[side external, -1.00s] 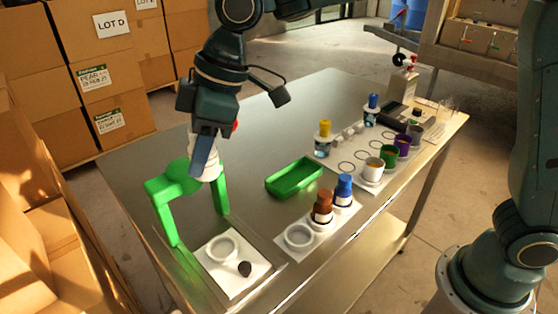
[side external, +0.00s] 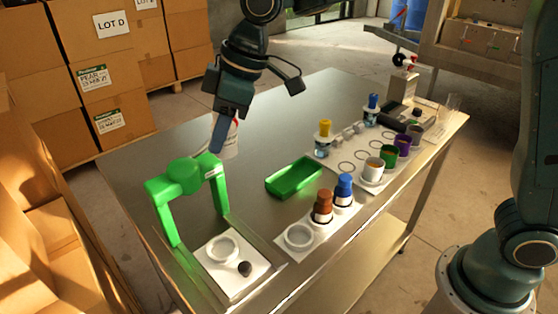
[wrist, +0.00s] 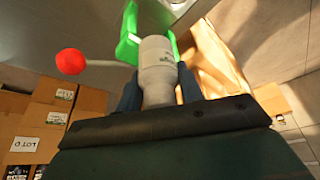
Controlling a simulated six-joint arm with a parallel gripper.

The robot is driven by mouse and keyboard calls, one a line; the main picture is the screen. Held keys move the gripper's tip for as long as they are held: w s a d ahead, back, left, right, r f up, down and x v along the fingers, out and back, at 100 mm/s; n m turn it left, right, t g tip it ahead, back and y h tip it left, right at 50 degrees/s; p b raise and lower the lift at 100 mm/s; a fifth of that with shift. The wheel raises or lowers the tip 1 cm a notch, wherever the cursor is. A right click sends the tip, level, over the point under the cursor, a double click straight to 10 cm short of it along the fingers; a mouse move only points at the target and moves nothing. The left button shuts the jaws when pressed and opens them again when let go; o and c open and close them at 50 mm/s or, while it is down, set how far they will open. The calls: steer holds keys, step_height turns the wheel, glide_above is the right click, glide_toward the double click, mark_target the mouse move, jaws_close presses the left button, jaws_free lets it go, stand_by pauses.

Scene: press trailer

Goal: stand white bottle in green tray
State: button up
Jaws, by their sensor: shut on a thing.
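The white bottle (side external: 231,146) is in my gripper (side external: 222,140), held upright or nearly so above the steel table, behind the green press frame. In the wrist view the bottle (wrist: 158,70) sits between the two fingers of my gripper (wrist: 160,88), and a red ball-shaped end (wrist: 71,61) on a pale stem sticks out to its left. My gripper is shut on the bottle. The green tray (side external: 294,178) lies empty on the table, to the right of the bottle and in front of it. I cannot tell whether the bottle's base touches the table.
The green press frame (side external: 186,180) stands left of the tray, with a white plate and ring (side external: 222,250) before it. Brown and blue-capped bottles (side external: 323,206) stand in a white rack right of the tray. Coloured cups (side external: 389,155) are farther right. The table behind the tray is clear.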

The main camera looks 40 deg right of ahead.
steer(key=w+d+m+t+h, duration=0.15)
steer(key=d+m, duration=0.25)
steer(key=d, duration=0.7)
steer(key=w+d+m+h, duration=0.1)
steer(key=w+d+m, duration=0.15)
steer(key=d, duration=0.75)
steer(key=shift+m, duration=0.25)
steer(key=shift+s+d+f, duration=0.1)
steer(key=shift+f, duration=5.1)
steer(key=shift+s+f, duration=0.1)
steer(key=shift+f, duration=5.05)
steer(key=shift+f, duration=0.15)
steer(key=o, duration=1.1)
steer(key=shift+d, duration=0.1)
steer(key=v, duration=1.2)
steer(key=shift+s, duration=0.1)
